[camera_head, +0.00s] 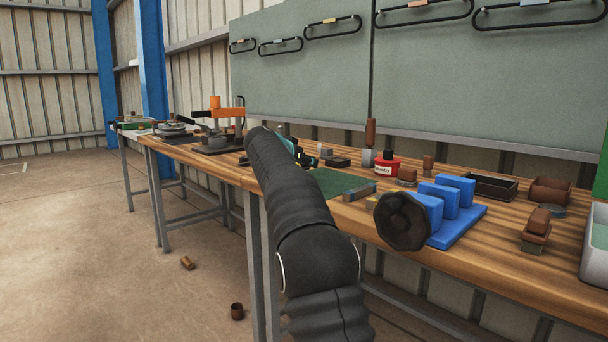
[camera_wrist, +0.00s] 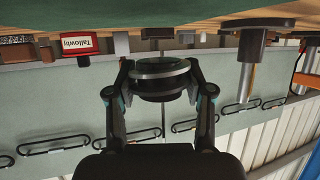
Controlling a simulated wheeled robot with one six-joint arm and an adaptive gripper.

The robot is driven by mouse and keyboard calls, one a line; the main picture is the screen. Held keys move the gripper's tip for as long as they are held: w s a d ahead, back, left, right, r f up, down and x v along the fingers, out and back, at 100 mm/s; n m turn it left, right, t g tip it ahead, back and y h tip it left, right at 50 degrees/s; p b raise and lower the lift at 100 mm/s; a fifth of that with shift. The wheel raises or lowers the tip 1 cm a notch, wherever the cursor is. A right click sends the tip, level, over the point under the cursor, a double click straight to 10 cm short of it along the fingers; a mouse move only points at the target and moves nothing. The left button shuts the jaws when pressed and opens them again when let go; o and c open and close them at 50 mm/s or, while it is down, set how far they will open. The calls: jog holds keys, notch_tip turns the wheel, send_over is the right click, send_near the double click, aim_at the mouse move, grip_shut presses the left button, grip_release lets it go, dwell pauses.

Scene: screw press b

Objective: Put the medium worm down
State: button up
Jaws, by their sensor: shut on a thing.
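My gripper (camera_wrist: 161,88) is shut on a dark round piece with a wide flange, the medium worm (camera_wrist: 160,75), seen between the fingers in the wrist view. That view is upside down, with the wooden bench along its top. I cannot tell whether the worm touches the bench. In the head view my arm hides the worm and most of the gripper; only a little teal of the gripper (camera_head: 297,148) shows past the arm, over the bench (camera_head: 480,262).
A green mat (camera_head: 338,184) lies right of my arm. An orange-topped press (camera_head: 217,112) stands at left.

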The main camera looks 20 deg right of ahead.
jog(key=shift+f+b, duration=0.45)
jog(key=shift+f, duration=1.55)
jog(key=shift+f, duration=0.15)
jog(key=o, duration=1.4)
jog(key=shift+o, duration=0.2)
jog(key=shift+r, duration=0.3)
jog(key=b+v, duration=0.1)
jog(key=v, duration=1.1)
jog(key=shift+b, duration=0.4)
